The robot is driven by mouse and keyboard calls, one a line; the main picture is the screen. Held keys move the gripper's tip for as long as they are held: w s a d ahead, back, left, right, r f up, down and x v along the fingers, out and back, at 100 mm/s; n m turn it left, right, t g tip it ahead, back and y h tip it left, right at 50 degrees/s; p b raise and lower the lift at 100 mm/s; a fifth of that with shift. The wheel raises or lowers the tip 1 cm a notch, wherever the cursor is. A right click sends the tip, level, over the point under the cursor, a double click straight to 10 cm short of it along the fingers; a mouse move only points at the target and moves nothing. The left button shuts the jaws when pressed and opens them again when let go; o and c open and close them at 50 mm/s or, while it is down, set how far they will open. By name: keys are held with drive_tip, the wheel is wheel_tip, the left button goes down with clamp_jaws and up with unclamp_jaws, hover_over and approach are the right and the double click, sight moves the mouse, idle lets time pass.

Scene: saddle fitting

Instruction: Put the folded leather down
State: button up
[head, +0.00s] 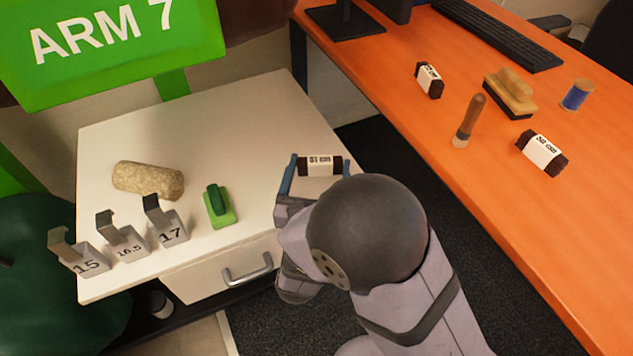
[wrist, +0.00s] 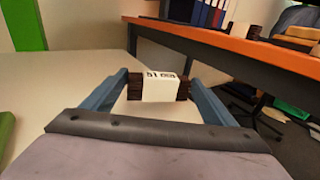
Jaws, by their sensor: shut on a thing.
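My gripper (head: 319,168) is shut on a folded leather (head: 320,166), a dark brown bundle with a white printed paper band. It holds the bundle by its two ends, near the right edge of the white cabinet top (head: 250,115). In the wrist view the folded leather (wrist: 160,86) sits level between the two blue fingers, label facing the camera. I cannot tell whether its underside touches the white top. Two similar banded leather bundles lie on the orange desk, one farther back (head: 429,80) and one at the right (head: 542,153).
On the white top are a cork-like roll (head: 148,180), a green block with a handle (head: 219,206) and metal gauges marked 15 (head: 84,258), 16.5 (head: 128,243) and 17 (head: 170,228). The desk (head: 400,125) holds a brush (head: 468,120), a wooden-handled block (head: 510,94), and a blue spool (head: 577,95).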

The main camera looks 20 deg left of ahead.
sight(319, 191)
drive_tip(key=shift+f+b, duration=0.55)
drive_tip(key=shift+f, duration=1.35)
drive_tip(key=shift+f, duration=0.1)
drive_tip(key=o, duration=1.1)
drive_tip(key=p+v, duration=0.1)
drive_tip(key=v, duration=1.1)
drive_tip(key=shift+d, duration=0.1)
